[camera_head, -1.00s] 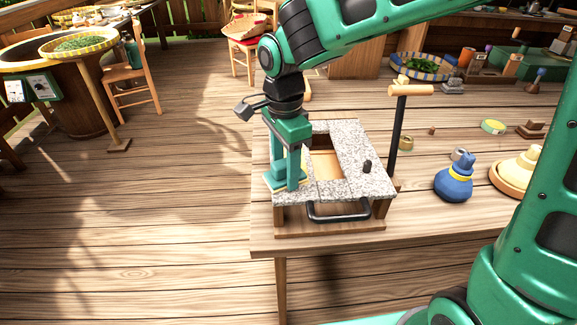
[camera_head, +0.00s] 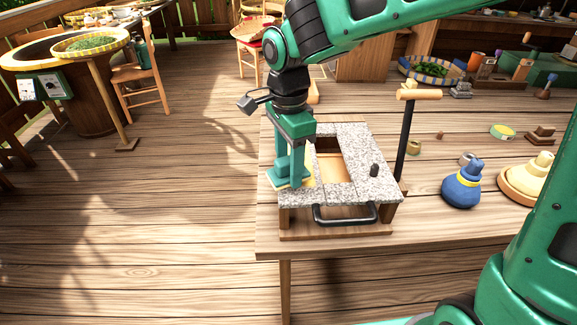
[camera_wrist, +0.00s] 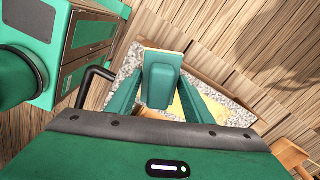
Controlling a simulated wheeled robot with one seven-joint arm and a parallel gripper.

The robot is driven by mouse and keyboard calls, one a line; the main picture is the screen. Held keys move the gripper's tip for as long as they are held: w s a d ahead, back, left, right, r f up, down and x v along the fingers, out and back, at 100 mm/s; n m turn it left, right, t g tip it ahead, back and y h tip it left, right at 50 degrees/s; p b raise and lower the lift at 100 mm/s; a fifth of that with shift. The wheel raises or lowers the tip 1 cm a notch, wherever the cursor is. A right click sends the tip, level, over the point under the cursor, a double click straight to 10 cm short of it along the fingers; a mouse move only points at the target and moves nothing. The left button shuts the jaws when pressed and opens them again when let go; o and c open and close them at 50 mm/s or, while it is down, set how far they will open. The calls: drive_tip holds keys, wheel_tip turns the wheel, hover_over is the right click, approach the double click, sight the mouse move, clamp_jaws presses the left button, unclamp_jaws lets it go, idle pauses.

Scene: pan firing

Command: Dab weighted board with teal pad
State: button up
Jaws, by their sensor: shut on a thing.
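The weighted board (camera_head: 375,178) is a grey speckled stone-like frame with a rectangular opening, on wooden supports at the table's left end. A black handle (camera_head: 345,221) is on its front. My gripper (camera_head: 290,176) is over its left side, shut on the teal pad (camera_head: 277,179), a teal block with a pale base. The pad also shows between my fingers in the wrist view (camera_wrist: 160,80). The pad is low at the board's left strip; contact cannot be told. A yellow patch (camera_head: 309,170) shows on the board beside the pad, and in the wrist view (camera_wrist: 187,104).
A black post with a wooden crosspiece (camera_head: 418,94) stands behind the board's right side. A blue sack-like object (camera_head: 462,187) and a stacked cream object (camera_head: 528,180) stand to the right. The wooden table (camera_head: 420,228) is clear in front of them.

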drive_tip(key=shift+w+d+f, duration=0.1)
drive_tip(key=shift+w+d, duration=0.15)
drive_tip(key=shift+w, duration=2.55)
drive_tip(key=shift+w+d, duration=0.2)
drive_tip(key=shift+w, duration=2.55)
drive_tip(key=shift+w+d+f, duration=0.1)
drive_tip(key=shift+w+d, duration=0.15)
drive_tip(key=shift+w, duration=2.55)
drive_tip(key=shift+f, duration=0.55)
drive_tip(key=shift+d, duration=0.15)
drive_tip(key=shift+d+r, duration=0.1)
drive_tip(key=shift+d, duration=0.25)
drive_tip(key=shift+a, duration=0.1)
drive_tip(key=shift+a, duration=0.85)
drive_tip(key=shift+d, duration=0.15)
